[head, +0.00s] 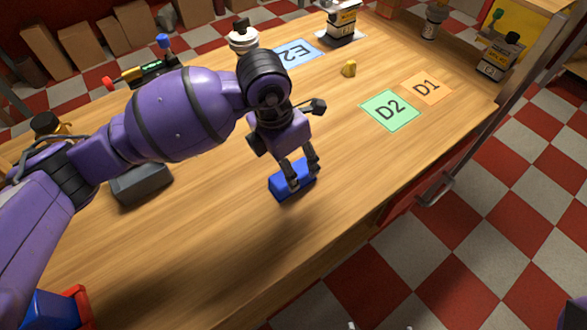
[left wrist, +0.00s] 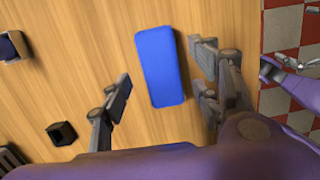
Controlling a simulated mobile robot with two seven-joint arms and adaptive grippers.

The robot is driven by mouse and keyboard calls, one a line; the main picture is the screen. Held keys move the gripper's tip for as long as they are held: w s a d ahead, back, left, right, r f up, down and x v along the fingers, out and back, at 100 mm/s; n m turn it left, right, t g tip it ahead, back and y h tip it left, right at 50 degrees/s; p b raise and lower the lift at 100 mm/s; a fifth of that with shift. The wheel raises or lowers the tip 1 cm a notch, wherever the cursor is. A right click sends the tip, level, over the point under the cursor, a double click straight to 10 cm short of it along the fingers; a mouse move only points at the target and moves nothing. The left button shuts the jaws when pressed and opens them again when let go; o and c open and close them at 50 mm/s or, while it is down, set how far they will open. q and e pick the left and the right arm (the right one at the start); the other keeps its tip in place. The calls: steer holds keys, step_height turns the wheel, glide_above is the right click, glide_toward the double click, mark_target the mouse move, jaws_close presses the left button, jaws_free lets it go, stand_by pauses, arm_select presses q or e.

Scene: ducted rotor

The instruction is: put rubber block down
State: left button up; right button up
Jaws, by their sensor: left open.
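The rubber block, which I take to be the blue block (head: 290,186), appears to lie flat on the wooden table near its front edge. It also shows in the left wrist view (left wrist: 162,66) as a long blue rectangle. My left gripper (head: 303,170) points down over it. In the left wrist view its fingers (left wrist: 162,78) are spread, one on each side of the block, with bare wood visible between each finger and the block.
An orange D1 mat (head: 427,87), a green D2 mat (head: 390,109) and a blue E2 mat (head: 298,54) lie on the table (head: 350,200). A grey block (head: 141,185) is at left. Wood right of the gripper is clear.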

arm_select(q)
step_height(320, 180, up, 8)
steer(key=a, duration=0.1)
steer(key=shift+s+f, duration=0.2)
steer(key=shift+s, duration=0.15)
steer(key=shift+a, duration=0.1)
